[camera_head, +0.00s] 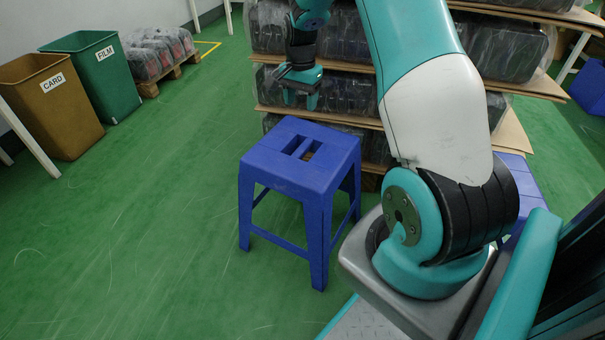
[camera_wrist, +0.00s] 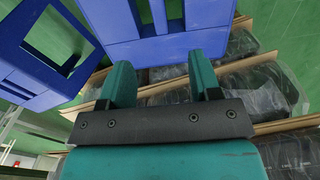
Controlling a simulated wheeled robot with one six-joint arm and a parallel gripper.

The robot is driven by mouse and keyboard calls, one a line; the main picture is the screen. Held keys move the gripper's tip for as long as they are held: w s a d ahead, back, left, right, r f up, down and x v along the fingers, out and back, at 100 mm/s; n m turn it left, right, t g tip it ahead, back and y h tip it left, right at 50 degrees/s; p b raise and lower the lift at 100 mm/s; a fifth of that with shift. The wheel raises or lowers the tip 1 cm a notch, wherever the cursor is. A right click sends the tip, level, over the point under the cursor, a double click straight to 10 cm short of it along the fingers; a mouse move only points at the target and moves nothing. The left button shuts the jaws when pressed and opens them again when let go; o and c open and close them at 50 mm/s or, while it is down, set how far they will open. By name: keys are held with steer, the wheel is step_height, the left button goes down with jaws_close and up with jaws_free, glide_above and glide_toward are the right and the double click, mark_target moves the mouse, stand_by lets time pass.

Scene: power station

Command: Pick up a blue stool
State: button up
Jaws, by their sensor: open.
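A blue plastic stool (camera_head: 290,172) stands upright on the green floor in the middle of the head view, two slots in its seat. The same slotted seat appears to show at the top of the wrist view (camera_wrist: 205,46). My gripper (camera_head: 300,99) is above and behind the stool's far edge in the head view, open and empty, its fingers apart from the seat. In the wrist view its two fingers (camera_wrist: 162,78) point toward the slotted blue surface. A second blue stool (camera_head: 527,178) is partly hidden behind my arm; a blue framed shape shows left in the wrist view (camera_wrist: 22,62).
Stacked pallets of wrapped dark goods (camera_head: 345,92) stand close behind the stool. A brown CARD bin (camera_head: 52,112) and a green FILM bin (camera_head: 103,80) stand at the left. A wrapped pallet (camera_head: 158,52) stands beyond them. The floor left of the stool is clear.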

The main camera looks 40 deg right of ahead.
mark_target(302, 147)
step_height(302, 147, down, 12)
steer(key=b, duration=0.4)
steer(key=shift+d, duration=0.1)
steer(key=f+b, duration=0.3)
steer(key=f, duration=0.2)
steer(key=shift+s+f, duration=0.2)
steer(key=shift+w+r, duration=0.1)
steer(key=shift+r, duration=0.1)
jaws_close()
